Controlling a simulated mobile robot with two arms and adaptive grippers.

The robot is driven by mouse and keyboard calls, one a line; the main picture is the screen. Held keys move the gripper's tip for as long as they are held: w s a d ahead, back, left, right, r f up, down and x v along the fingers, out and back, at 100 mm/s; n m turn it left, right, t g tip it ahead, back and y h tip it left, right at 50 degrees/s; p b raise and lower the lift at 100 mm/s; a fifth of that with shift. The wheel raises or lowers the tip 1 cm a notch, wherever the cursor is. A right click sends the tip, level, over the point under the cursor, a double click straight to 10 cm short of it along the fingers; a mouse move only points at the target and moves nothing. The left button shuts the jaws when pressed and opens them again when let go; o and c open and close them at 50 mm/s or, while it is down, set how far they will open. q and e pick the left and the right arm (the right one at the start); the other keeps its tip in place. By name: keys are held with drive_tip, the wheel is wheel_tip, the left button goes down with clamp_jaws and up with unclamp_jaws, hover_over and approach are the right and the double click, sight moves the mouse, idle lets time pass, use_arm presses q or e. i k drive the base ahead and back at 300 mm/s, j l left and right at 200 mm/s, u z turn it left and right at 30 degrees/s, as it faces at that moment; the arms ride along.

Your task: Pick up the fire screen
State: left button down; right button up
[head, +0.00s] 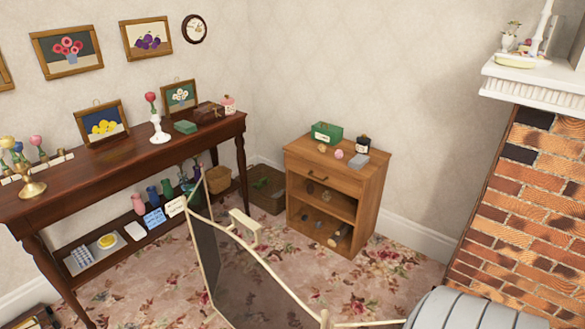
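The fire screen (262,287) stands on the floral carpet at the bottom middle of the head view. It has dark see-through mesh panels in a thin cream frame, with panels set at angles to each other. A cream handle-like piece (245,228) shows at the top rail of its middle panel. Its lower part and front side are cut off by the bottom edge of the picture. Neither my left nor my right gripper is in view, and nothing is seen touching the screen.
A dark wooden side table (95,170) with a loaded lower shelf stands close at left. A small wooden cabinet (362,200) is behind the screen. The brick fireplace (530,210) is at right. A grey ribbed rounded shape fills the lower right. Carpet (385,275) shows between.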

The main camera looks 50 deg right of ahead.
sight(246, 292)
drive_tip(key=i+j+z, duration=0.15)
drive_tip(key=z, duration=0.25)
drive_tip(key=i+j+z, duration=0.15)
drive_tip(key=z, duration=0.3)
drive_tip(key=i+j+z, duration=0.1)
drive_tip(key=j+z, duration=0.3)
drive_tip(key=i+j+z, duration=0.1)
drive_tip(key=z, duration=0.35)
drive_tip(key=j+z, duration=0.4)
